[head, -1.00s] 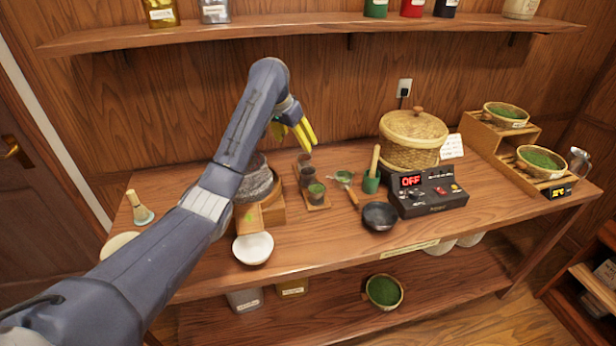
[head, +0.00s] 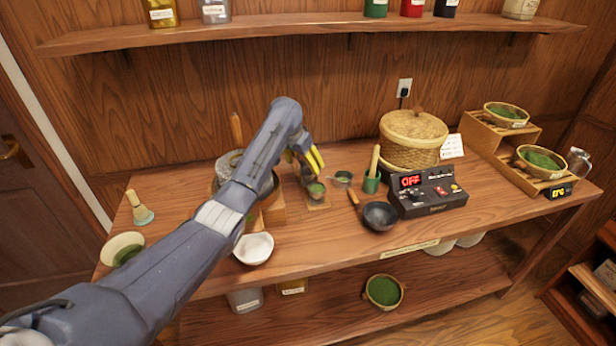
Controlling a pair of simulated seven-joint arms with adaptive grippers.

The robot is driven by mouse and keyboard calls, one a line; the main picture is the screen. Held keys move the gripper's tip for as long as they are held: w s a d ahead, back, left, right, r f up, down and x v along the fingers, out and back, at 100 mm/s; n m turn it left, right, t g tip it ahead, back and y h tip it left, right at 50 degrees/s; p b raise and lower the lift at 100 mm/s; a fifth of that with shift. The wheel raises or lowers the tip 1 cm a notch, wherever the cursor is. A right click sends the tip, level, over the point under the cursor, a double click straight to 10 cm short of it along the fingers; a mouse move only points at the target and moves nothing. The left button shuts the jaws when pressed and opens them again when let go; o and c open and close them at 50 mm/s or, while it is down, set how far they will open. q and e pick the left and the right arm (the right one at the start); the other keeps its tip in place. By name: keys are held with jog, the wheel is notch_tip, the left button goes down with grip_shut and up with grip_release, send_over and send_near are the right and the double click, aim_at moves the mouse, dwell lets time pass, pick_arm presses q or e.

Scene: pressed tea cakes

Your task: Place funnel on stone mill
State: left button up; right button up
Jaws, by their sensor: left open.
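The stone mill (head: 228,162) stands at the left of the table, with a grey stone top, an upright wooden handle and a wooden base. My left arm crosses in front and hides much of it. My left gripper (head: 304,160) has yellow fingers. It is open and empty, pointing down over the small dark cups (head: 316,190) on a wooden tray, right of the mill. Its fingers partly hide the rear cups. I cannot make out for certain which piece is the funnel; it may be among these small vessels. My right gripper is not in view.
A white bowl (head: 253,249) sits at the front edge below my arm. Right of the tray are a green strainer (head: 343,179), a dark bowl (head: 380,216), a control box (head: 428,193) and a lidded basket (head: 412,140). A whisk (head: 141,212) stands far left.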

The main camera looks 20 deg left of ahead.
aim_at(308, 171)
pick_arm(q)
jog(key=shift+s+x, duration=0.15)
jog(key=shift+x, duration=1.15)
jog(key=shift+s+x, duration=0.1)
jog(key=shift+x, duration=1.15)
jog(key=shift+f, duration=0.1)
jog(key=shift+c, duration=0.2)
jog(key=c, duration=1.5)
